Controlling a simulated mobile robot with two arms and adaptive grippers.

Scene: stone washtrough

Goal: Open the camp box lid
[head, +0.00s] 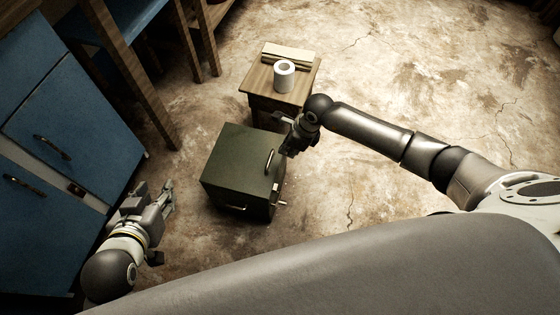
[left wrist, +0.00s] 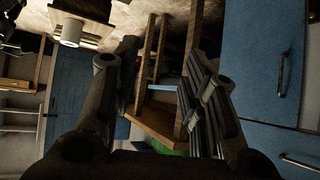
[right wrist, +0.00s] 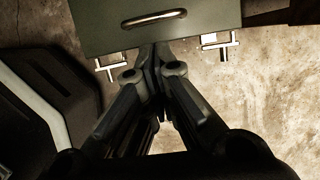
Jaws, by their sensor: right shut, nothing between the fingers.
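The camp box (head: 235,165) is a dark green box on the floor, seen in the middle of the head view. Its lid is down, with a metal handle (head: 269,160) near the right edge of the top. In the right wrist view a handle (right wrist: 153,20) shows on a green face, with two metal latches (right wrist: 221,42) along its edge. My right gripper (head: 289,150) is shut and empty beside the box's right edge; its fingertips (right wrist: 154,50) meet right at that edge. Whether they touch it I cannot tell. My left gripper (head: 170,198) is open and empty, left of the box.
A small wooden stool (head: 258,80) stands behind the box, carrying a white roll (head: 284,76) and a flat wooden piece (head: 288,54). Blue cabinets (head: 75,130) with dark handles line the left. The cracked floor (head: 400,80) is clear at the back right.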

